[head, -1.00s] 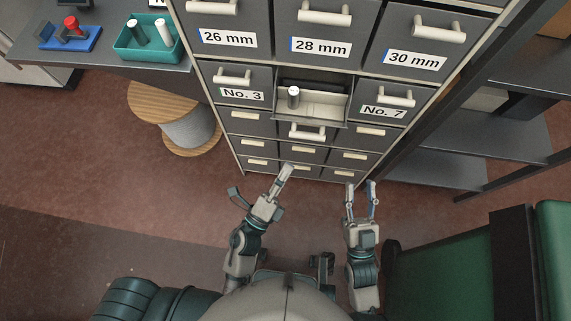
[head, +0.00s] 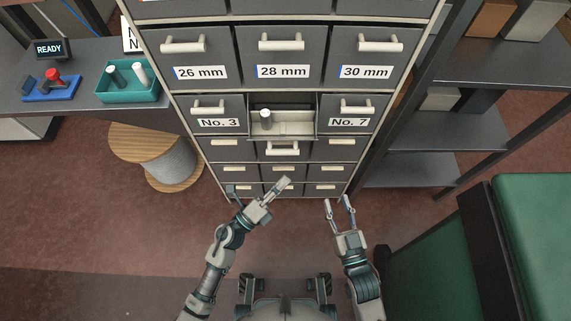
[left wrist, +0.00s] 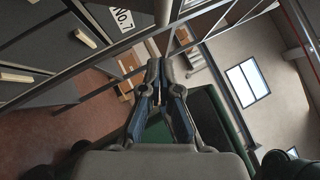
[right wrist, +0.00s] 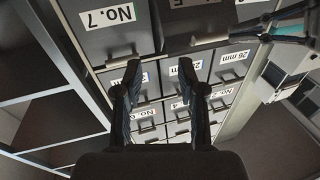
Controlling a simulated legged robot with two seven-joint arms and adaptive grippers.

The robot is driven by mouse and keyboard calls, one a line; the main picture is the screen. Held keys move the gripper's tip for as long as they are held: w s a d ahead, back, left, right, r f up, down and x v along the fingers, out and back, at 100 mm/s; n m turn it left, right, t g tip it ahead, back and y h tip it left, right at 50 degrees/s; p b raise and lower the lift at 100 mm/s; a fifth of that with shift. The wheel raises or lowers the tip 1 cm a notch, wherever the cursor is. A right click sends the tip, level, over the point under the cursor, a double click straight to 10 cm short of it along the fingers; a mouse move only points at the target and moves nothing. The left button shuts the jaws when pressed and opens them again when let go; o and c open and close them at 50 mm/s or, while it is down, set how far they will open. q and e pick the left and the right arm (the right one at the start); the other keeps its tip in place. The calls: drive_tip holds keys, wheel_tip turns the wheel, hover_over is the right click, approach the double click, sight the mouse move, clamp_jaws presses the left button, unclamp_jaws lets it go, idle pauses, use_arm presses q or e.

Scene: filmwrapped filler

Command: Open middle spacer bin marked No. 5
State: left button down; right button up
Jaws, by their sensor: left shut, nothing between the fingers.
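The middle bin (head: 296,128) stands pulled out between the No. 3 drawer (head: 219,111) and the No. 7 drawer (head: 350,112). Its front faces down, so its own label cannot be read. A grey, light-topped cylinder (head: 265,119) stands inside at its left. The bin's pale handle (head: 283,150) is untouched. My left gripper (head: 284,183) is below the bin, apart from it, shut and empty; its fingers also meet in the left wrist view (left wrist: 161,75). My right gripper (head: 339,203) is open and empty, lower right of the bin; it also shows in the right wrist view (right wrist: 159,72).
Drawers marked 26 mm (head: 200,72), 28 mm (head: 282,72) and 30 mm (head: 365,72) sit above. A side table with a teal tray (head: 128,94) and a wooden spool (head: 158,150) are left. Dark shelving (head: 400,134) and a green-topped object (head: 537,240) are right. Floor before the cabinet is clear.

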sight(292, 153)
use_arm(q)
drive_tip(key=shift+w+d+r, duration=0.15)
drive_tip(key=shift+w+r, duration=0.25)
drive_tip(key=shift+w, duration=0.35)
drive_tip(key=shift+w+d+r, duration=0.2)
drive_tip(key=shift+w+r, duration=0.2)
drive_tip(key=shift+w, duration=0.35)
drive_tip(key=shift+w+d+r, duration=0.15)
drive_tip(key=shift+w+r, duration=0.25)
drive_tip(key=shift+w, duration=0.35)
use_arm(e)
drive_tip(key=shift+f+g, duration=0.4)
drive_tip(key=shift+f, duration=0.1)
